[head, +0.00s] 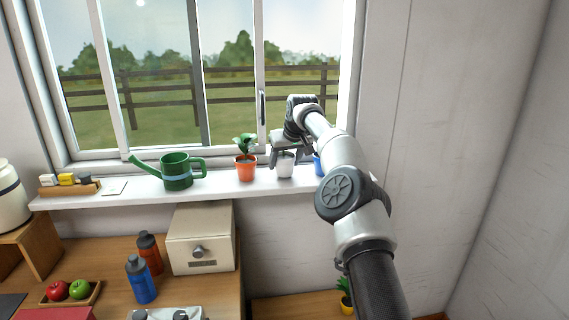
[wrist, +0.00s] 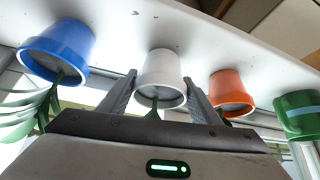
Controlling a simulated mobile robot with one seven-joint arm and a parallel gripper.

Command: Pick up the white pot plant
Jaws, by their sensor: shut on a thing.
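The white pot plant (head: 285,166) stands on the windowsill between the orange pot and the blue pot; most of its plant is hidden by my gripper. In the wrist view the white pot (wrist: 161,77) sits between my two fingers, with a bit of green leaf below its rim. My gripper (head: 284,150) reaches down over the pot from above. In the wrist view my gripper (wrist: 160,92) is shut on the white pot, one finger at each side. I cannot tell whether the pot's base touches the sill.
An orange pot plant (head: 246,170) stands close left of the white pot. A blue pot (head: 319,165) is close right, partly behind my arm. A green watering can (head: 176,171) is farther left on the windowsill (head: 220,187). The window (head: 200,80) is behind.

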